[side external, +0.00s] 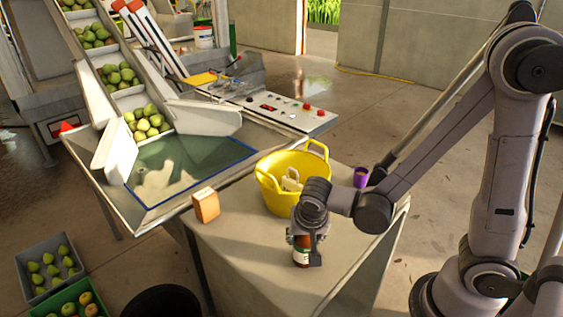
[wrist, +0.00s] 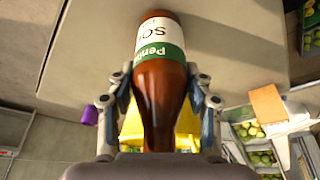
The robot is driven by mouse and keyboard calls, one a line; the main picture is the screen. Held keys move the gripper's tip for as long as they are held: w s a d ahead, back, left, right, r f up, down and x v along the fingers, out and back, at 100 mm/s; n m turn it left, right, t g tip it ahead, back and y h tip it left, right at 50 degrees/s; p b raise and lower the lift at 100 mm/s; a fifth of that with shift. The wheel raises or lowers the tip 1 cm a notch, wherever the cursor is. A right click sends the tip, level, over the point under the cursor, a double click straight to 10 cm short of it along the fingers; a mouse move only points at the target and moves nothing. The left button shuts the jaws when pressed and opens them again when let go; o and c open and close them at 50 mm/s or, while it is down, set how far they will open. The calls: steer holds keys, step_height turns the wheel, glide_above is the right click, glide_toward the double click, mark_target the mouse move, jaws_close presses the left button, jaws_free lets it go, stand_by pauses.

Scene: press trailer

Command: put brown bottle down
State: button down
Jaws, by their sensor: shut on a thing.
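The brown bottle (wrist: 160,85) has a white and green label and shows large in the wrist view, between the two fingers. In the side external view the bottle (side external: 301,256) is upright at the front of the grey table (side external: 245,262). My gripper (side external: 305,240) is above and around its upper part. In the wrist view my gripper (wrist: 160,100) is shut on the bottle's neck and shoulder. The bottle's base looks at or very close to the table top; I cannot tell whether it touches.
A yellow tub (side external: 268,188) with pale items inside stands just behind my gripper. An orange-brown box (side external: 206,205) stands to the left, a purple cup (side external: 361,177) behind right. A sorting trough with green fruit (side external: 148,123) lies beyond. The table's front left is clear.

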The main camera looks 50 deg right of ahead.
steer(key=shift+f, duration=0.2)
steer(key=c, duration=0.6)
jaws_free()
steer(key=shift+o, duration=0.2)
steer(key=shift+r, duration=0.1)
steer(key=shift+v, duration=6)
steer(key=d+r+n+t+y, duration=0.3)
steer(key=d+n, duration=0.3)
steer(key=n, duration=0.3)
steer(key=shift+s+t, duration=0.2)
steer(key=shift+t, duration=0.3)
steer(key=shift+d+f, duration=0.1)
steer(key=shift+d, duration=0.05)
